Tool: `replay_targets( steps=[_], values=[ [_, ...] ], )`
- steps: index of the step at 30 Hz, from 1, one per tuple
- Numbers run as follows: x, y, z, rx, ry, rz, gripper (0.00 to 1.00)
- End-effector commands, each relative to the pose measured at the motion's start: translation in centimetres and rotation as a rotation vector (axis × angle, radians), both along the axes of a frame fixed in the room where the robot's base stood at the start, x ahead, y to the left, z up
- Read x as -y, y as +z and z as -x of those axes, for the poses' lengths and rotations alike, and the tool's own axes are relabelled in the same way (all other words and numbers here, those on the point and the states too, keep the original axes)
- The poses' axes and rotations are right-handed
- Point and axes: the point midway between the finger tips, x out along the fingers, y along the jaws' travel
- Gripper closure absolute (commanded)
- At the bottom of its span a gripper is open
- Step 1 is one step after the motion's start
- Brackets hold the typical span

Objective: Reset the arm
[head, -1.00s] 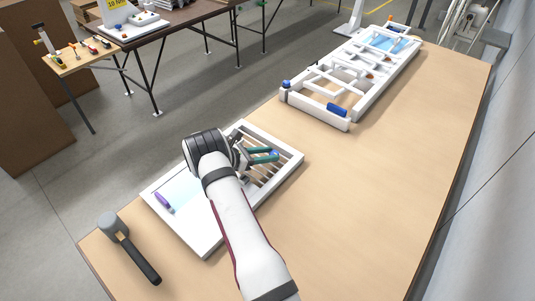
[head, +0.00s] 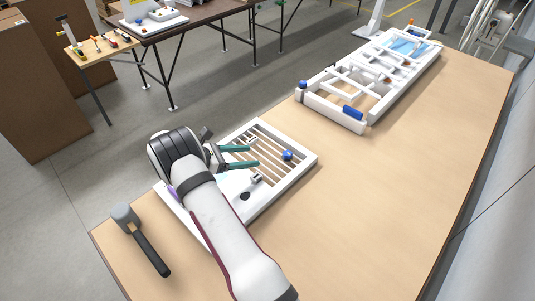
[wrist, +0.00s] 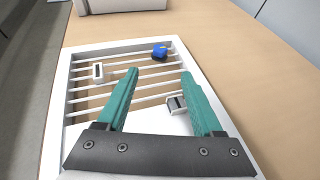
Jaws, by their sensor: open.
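My gripper (head: 248,156) is open and empty, with its two teal fingers spread above the white wire rack tray (head: 306,165). A small white piece (wrist: 98,72) is on the bars at left in the wrist view. A grey and white piece (wrist: 176,103) lies by the right finger. My arm hides much of the tray's near end.
A hammer (head: 148,248) lies on the wooden table (head: 420,150) at the near left. A larger white frame (head: 335,122) with a blue piece (head: 352,113) stands farther back. The table's right side is clear.

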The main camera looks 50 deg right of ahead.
Motion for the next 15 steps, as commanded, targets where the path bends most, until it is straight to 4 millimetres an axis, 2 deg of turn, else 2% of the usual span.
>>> replay_targets(
  steps=[3,6,15],
  values=[
    [-1.7,0.8,-0.7,0.002,0.000,0.001,0.32],
    [-2.4,1.1,-0.9,0.000,0.001,0.000,0.32],
    [-2.6,1.2,-0.9,0.001,-0.001,0.000,0.32]
  ],
)
